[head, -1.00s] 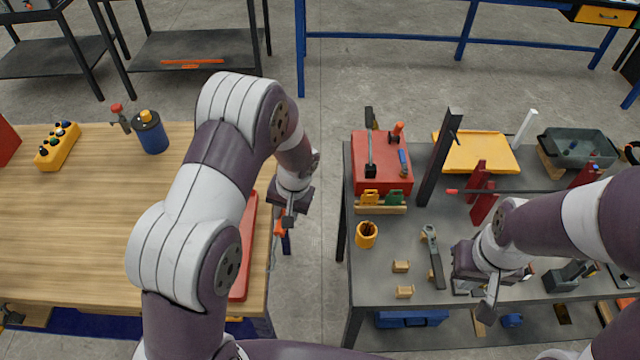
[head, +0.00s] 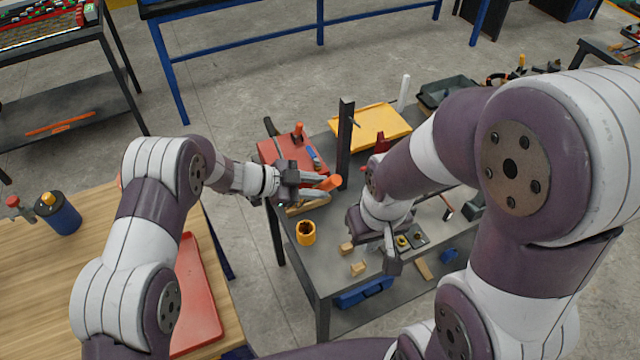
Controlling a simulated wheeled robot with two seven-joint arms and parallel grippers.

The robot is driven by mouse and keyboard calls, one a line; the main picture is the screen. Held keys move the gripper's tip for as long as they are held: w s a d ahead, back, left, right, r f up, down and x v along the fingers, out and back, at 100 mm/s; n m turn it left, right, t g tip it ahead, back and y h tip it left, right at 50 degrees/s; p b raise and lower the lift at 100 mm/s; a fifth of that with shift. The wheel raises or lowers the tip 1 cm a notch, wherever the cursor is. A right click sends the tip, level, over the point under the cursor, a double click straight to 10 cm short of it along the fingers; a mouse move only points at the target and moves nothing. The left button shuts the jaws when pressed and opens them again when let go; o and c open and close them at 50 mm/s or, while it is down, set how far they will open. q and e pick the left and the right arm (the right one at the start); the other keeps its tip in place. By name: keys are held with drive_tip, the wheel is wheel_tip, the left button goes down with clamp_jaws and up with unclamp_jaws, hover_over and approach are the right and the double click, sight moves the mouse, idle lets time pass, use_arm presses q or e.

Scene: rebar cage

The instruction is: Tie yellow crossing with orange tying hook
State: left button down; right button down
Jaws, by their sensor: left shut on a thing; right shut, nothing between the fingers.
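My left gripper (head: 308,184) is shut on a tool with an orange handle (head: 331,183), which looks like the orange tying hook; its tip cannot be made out. The gripper holds it above the near-left part of the grey workbench (head: 292,256), in front of the red box. My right gripper (head: 389,252) is shut and empty, pointing down over the middle of the same bench. A red stand (head: 381,142) shows only in part behind my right arm. No yellow crossing can be made out; my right arm hides much of the bench.
A yellow cup (head: 305,232) and wooden blocks (head: 357,268) lie nearer. A wooden table (head: 50,290) is at left.

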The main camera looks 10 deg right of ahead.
use_arm(q)
drive_tip(key=shift+s+d+r+m+g, duration=0.2)
drive_tip(key=shift+s+m+g, duration=0.1)
drive_tip(key=shift+s, duration=0.1)
drive_tip(key=shift+s+d+r+m+g, duration=0.1)
drive_tip(key=shift+s+d+m+g, duration=0.1)
drive_tip(key=shift+s+g, duration=0.15)
wheel_tip(320, 180, down, 7)
drive_tip(key=b, duration=0.5)
drive_tip(key=shift+r, duration=0.15)
wheel_tip(320, 180, up, 7)
drive_tip(key=p, duration=0.5)
drive_tip(key=shift+r, duration=0.1)
